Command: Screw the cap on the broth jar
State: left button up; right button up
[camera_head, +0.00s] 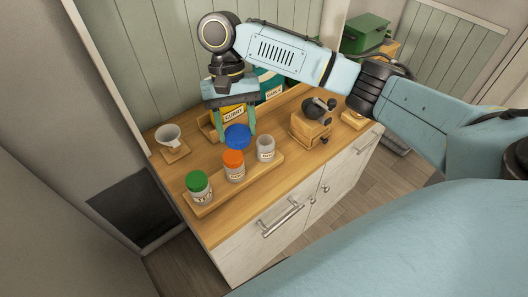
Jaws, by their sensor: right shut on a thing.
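My right gripper (237,134) reaches down from above the counter, its fingers on either side of a blue cap (237,131). It is shut on the cap, just behind the jar with the orange cap (233,160). A jar without a cap (266,151) stands upright at the right end of the wooden tray. Its label is too small to read, so I cannot tell for sure that it is the broth jar. The blue cap is to its left and apart from it. My left gripper is not in view.
A jar with a green cap (198,185) stands at the left of the wooden tray (215,192). A white cup (169,137) sits at the back left. Yellow and teal labelled containers stand behind the gripper. A wooden box with a dark grinder (312,121) stands to the right.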

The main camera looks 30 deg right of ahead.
pick_arm(q)
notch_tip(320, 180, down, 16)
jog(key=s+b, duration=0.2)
jog(key=b, duration=1.2)
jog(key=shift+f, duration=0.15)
pick_arm(e)
notch_tip(320, 180, down, 15)
jog(key=s+d+n+h, duration=0.1)
jog(key=n, duration=0.2)
jog(key=shift+s+d+r, duration=0.15)
jog(key=shift+d+r, duration=0.05)
jog(key=shift+d, duration=0.15)
